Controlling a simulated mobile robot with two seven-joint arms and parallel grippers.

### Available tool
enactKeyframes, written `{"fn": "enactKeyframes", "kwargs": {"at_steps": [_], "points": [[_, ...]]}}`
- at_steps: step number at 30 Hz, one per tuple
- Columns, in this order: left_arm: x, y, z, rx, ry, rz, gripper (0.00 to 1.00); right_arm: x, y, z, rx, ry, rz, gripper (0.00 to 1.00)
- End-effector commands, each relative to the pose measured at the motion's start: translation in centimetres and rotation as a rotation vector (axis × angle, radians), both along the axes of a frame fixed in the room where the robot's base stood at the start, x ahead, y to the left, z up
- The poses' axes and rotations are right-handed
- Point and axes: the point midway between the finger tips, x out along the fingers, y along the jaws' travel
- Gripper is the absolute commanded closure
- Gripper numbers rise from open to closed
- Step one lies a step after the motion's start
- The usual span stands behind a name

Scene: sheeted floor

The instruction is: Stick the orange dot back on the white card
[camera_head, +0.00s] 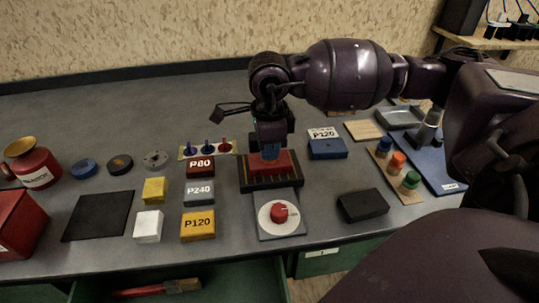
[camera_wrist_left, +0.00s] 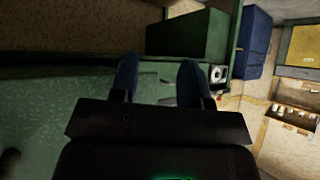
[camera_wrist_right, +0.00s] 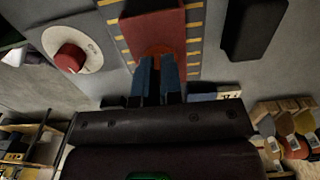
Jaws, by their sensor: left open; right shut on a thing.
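My right gripper (camera_head: 269,152) points down at a red block (camera_head: 287,163) on a dark base with yellow marks. In the right wrist view its blue fingers (camera_wrist_right: 157,62) are close together on a small orange-red piece (camera_wrist_right: 158,48) on top of the block. I cannot tell whether that piece is separate from the block. I cannot make out a plain orange dot or white card. A white disc (camera_head: 265,223) with a red knob (camera_head: 280,211) lies on a grey plate in front of the block. My left gripper (camera_wrist_left: 158,78) is open and empty in its wrist view, outside the head view.
Left of the block stand red, grey and yellow blocks marked P60 (camera_head: 200,168), P240 (camera_head: 198,193) and P120 (camera_head: 197,224). A black block (camera_head: 362,205) lies to the right, beside a board with coloured pegs (camera_head: 397,160). An open drawer (camera_head: 230,283) sticks out below the front edge.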

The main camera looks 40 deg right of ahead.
Motion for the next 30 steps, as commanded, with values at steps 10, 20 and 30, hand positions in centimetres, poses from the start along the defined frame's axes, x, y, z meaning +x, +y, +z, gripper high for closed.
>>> {"fn": "enactKeyframes", "kwargs": {"at_steps": [10, 20, 30], "points": [[0.4, -0.2, 0.8, -0.005, -0.016, 0.003, 0.57, 0.0, 0.0, 1.3, 0.000, -0.004, 0.000, 1.00], [0.6, -0.2, 1.4, -0.005, -0.027, 0.002, 0.57, 0.0, 0.0, 2.3, 0.000, -0.004, 0.000, 1.00], [0.9, 0.0, 2.1, 0.000, -0.037, -0.002, 0.57, 0.0, 0.0, 3.4, 0.001, -0.003, 0.000, 1.00]]}}
